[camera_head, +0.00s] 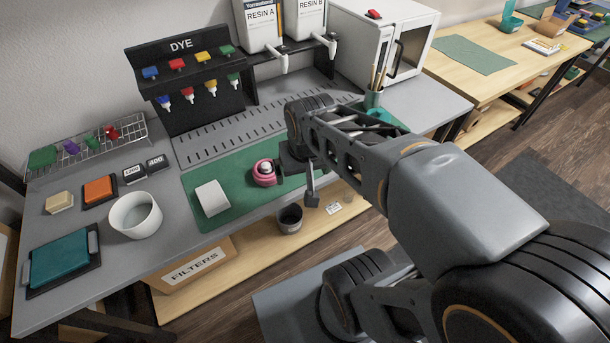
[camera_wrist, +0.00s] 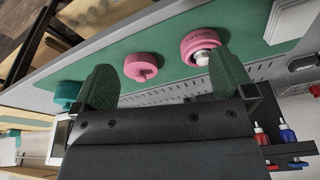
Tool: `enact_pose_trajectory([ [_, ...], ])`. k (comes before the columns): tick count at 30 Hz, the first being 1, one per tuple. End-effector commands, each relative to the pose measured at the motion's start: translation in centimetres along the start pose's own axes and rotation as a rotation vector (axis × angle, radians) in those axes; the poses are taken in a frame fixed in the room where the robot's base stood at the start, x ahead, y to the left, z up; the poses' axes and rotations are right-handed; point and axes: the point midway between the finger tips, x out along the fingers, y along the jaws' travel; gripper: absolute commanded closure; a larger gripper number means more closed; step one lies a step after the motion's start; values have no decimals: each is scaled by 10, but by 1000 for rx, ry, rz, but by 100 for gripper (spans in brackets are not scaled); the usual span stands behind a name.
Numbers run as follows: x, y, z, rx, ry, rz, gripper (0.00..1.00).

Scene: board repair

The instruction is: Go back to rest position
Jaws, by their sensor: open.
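My gripper (camera_head: 311,188) hangs over the front edge of the workbench in the head view, mostly hidden by my arm. In the wrist view my gripper (camera_wrist: 162,82) shows two dark green textured fingers spread apart with nothing between them. A pink round item (camera_head: 264,172) with a white centre sits on the green mat (camera_head: 240,212), left of the gripper; it also shows in the wrist view (camera_wrist: 190,45). A second pink round piece (camera_wrist: 141,67) and a teal one (camera_wrist: 66,92) lie on the mat in the wrist view.
A black dye rack (camera_head: 190,112) and resin dispensers (camera_head: 262,22) stand behind the mat. A dark cup (camera_head: 290,219) is below the bench's front edge.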

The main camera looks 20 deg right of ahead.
Motion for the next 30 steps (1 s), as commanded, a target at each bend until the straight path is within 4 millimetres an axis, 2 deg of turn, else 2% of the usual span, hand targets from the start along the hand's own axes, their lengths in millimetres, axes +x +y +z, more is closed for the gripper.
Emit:
enact_pose_trajectory([
  [2, 2, -3, 13, -66, 18, -5, 0],
  [6, 5, 0, 21, -120, 32, -8, 0],
  [17, 0, 1, 18, -125, 40, -5, 0],
  [20, -14, 4, 8, -133, 69, 7, 0],
  [23, -41, 12, -11, -148, 122, 32, 0],
  [27, -90, 20, -38, -173, 198, 66, 0],
  [30, -121, 18, -43, -181, 211, 65, 0],
])
